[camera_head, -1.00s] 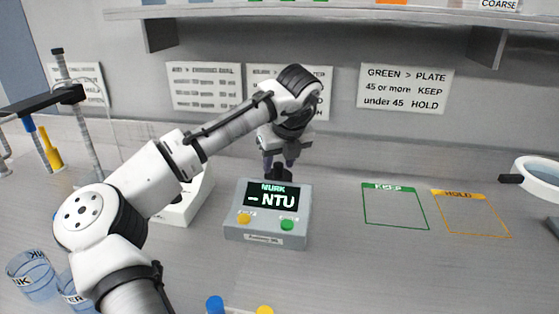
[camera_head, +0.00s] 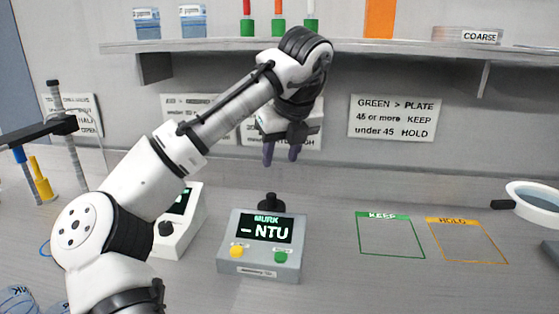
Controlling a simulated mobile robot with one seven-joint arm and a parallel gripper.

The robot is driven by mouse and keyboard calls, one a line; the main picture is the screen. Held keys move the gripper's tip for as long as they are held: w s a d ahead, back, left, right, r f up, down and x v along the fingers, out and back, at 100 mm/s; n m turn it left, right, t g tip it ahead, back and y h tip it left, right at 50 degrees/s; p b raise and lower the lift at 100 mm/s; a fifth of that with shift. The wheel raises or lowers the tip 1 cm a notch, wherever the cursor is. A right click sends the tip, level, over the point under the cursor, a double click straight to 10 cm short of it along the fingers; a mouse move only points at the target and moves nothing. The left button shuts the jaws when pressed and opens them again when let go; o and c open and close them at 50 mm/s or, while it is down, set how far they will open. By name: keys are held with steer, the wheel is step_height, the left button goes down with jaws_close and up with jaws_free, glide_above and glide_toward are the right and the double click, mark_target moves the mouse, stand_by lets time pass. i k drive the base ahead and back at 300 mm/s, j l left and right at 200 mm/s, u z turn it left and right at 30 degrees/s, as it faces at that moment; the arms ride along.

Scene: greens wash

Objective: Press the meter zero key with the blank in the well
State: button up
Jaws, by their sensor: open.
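The meter (camera_head: 228,260) is a grey box on the bench, its dark screen (camera_head: 264,229) reading "MURK – NTU". A yellow key (camera_head: 236,251) sits at the left below the screen and a green key (camera_head: 281,257) at the right; their small labels are too blurred to read. A black knob-like piece (camera_head: 270,203) stands at the meter's back; whether it is the well's cap or a blank in the well I cannot tell. My gripper (camera_head: 281,155) points down above and behind the meter, open, with nothing seen between its fingers, apart from the black piece.
A white device with a dark screen (camera_head: 196,226) stands left of the meter, partly behind my arm. Green KEEP (camera_head: 390,256) and yellow HOLD (camera_head: 470,262) outlines lie empty at right. A shelf (camera_head: 380,44) with bottles runs above; a magnifier (camera_head: 530,195) is at far right.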

mark_target(236, 252)
steer(key=k, duration=1)
